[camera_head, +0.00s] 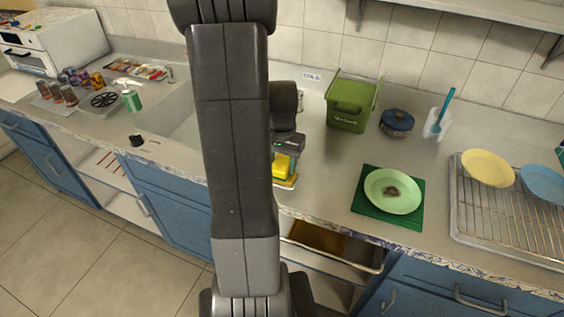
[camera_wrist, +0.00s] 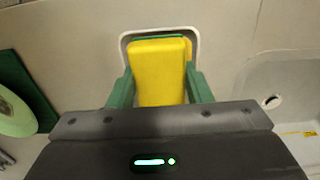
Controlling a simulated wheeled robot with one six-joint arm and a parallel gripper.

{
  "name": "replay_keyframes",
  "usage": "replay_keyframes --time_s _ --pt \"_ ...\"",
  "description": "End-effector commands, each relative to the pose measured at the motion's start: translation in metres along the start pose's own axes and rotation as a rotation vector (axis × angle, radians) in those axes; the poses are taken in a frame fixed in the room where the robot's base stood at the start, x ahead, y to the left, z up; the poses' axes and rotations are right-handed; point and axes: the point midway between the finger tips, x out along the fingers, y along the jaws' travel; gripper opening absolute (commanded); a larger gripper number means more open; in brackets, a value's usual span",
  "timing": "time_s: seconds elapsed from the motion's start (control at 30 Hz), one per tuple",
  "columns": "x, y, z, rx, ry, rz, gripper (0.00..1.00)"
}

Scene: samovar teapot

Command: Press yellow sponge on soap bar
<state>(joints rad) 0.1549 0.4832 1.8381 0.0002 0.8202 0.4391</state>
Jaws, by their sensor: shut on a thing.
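The yellow sponge (camera_wrist: 158,80) is held between the two green fingers of my gripper (camera_wrist: 161,73) in the wrist view. A thin green strip shows along its far edge. The sponge (camera_head: 281,165) also shows in the head view, low over the counter just right of my arm. A pale-rimmed dish (camera_wrist: 160,29) lies beneath the sponge. A yellow sliver shows at the sponge's right edge, perhaps the soap bar; most of what lies under the sponge is hidden. I cannot tell whether the sponge touches it.
A green plate (camera_head: 393,191) on a green mat is to the right, with a dish rack (camera_head: 470,222) beyond. A green bin (camera_head: 350,103) and blue pot (camera_head: 396,123) stand behind. The sink (camera_head: 178,140) is left. A drawer (camera_head: 322,243) stands open below.

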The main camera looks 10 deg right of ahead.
Motion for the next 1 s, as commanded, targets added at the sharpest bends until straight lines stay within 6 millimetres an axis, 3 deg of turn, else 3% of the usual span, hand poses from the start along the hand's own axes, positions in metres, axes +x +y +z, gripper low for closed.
replay_keyframes --time_s 1.0 --pt "0.0091 0.0 0.0001 0.0 0.0 0.0 0.27"
